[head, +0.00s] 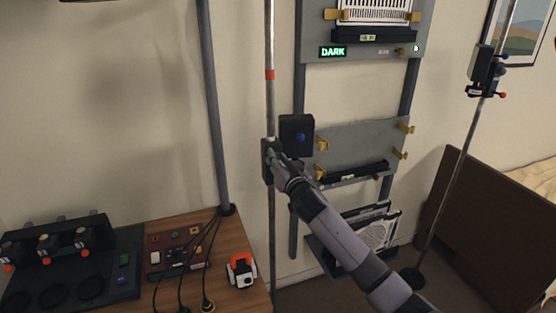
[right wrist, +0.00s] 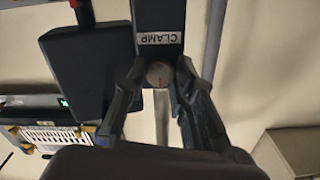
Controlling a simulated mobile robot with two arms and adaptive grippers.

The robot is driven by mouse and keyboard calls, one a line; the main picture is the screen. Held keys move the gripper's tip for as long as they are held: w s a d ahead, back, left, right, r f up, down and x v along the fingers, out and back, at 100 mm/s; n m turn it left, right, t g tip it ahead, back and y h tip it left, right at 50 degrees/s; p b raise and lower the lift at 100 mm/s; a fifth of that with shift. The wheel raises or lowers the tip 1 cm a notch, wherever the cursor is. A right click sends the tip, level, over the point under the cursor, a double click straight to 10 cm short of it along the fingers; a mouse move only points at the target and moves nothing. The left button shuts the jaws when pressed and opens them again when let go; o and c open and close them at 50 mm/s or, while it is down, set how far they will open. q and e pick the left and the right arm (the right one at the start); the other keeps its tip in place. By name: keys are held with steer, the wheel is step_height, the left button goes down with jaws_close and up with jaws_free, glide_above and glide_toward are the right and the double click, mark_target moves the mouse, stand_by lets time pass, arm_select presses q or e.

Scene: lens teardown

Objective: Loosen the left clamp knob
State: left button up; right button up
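The left clamp (head: 268,160) is a dark block on the left upright pole (head: 270,105). In the right wrist view its dark body (right wrist: 158,15) carries a white label reading CLAMP, upside down. The clamp knob (right wrist: 160,74) is small, round and greyish with a red mark. My right gripper (head: 274,158) is at the clamp in the head view, where its fingertips hide the knob. In the right wrist view the right gripper's fingertips (right wrist: 161,75) stand on both sides of the knob and appear to close on it. My left gripper is not in view.
A dark box with a blue dot (head: 297,136) sits just right of the clamp. A grey rack (head: 350,150) with brass clips stands behind my right arm. A wooden table (head: 228,240) at lower left holds a control box (head: 178,249) and cables. Another pole with a clamp (head: 484,70) stands right.

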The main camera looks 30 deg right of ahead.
jaws_close()
steer(key=n, duration=0.3)
steer(key=shift+n+p, duration=0.35)
steer(key=shift+n, duration=0.05)
steer(key=n, duration=0.4)
steer(key=shift+r+n+p, duration=0.1)
steer(key=shift+n+p, duration=0.2)
steer(key=shift+p, duration=0.05)
steer(key=n, duration=0.4)
steer(key=shift+n+p, duration=0.3)
steer(key=shift+p, duration=0.05)
steer(key=n, duration=0.4)
steer(key=shift+n+p, duration=0.35)
steer(key=shift+n, duration=0.05)
